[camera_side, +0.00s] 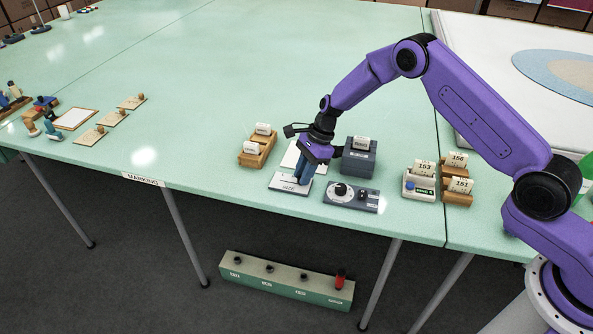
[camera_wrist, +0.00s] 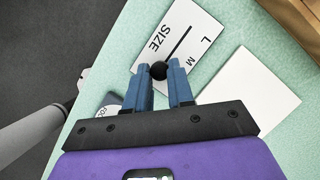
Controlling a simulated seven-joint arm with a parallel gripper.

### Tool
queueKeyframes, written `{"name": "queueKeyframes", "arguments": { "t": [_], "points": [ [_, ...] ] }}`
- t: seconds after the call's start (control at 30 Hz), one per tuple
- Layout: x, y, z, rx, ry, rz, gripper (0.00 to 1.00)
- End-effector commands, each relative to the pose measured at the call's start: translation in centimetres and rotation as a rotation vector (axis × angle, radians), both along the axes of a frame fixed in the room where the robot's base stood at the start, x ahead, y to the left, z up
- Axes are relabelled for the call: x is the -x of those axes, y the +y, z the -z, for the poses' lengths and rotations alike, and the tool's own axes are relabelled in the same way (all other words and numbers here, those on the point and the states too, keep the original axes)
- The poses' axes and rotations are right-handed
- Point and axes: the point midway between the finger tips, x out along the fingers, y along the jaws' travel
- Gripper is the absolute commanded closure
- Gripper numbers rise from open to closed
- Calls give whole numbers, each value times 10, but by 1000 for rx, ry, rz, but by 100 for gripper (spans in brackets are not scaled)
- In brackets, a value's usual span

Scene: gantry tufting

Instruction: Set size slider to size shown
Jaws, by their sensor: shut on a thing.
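The size slider panel (camera_wrist: 150,40) is a pale plate lettered SIZE, with a dark straight slot and the marks L and M in the wrist view. Its round black knob (camera_wrist: 159,70) sits at the near end of the visible slot, closer to M than to L. My gripper (camera_wrist: 161,66) is shut on the knob, one blue finger on each side. The fingers hide the plate below M, so any further mark there is not seen. In the side view the panel (camera_side: 277,181) lies near the table's front edge, with my gripper (camera_side: 300,181) down on it.
A blank white sheet (camera_wrist: 255,97) lies beside the panel. A grey dial unit (camera_side: 366,202) stands to its right in the side view, a grey box with a card (camera_side: 358,162) behind. Wooden card holders (camera_side: 256,158) stand to the left; the small card print is unreadable.

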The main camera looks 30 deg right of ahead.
Motion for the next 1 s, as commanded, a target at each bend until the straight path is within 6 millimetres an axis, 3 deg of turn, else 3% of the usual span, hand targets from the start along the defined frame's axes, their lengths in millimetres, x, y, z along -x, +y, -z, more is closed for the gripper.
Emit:
{"name": "queueKeyframes", "arguments": {
  "t": [0.4,0.43,0.5,0.83,1.0],
  "points": [
    [6,-6,0,2,7,-1,100],
    [6,-7,0,2,8,-1,68],
    [6,-6,0,2,8,0,52],
    [4,-5,-2,1,1,1,52],
    [3,-12,-20,0,-2,3,52]
  ]
}}
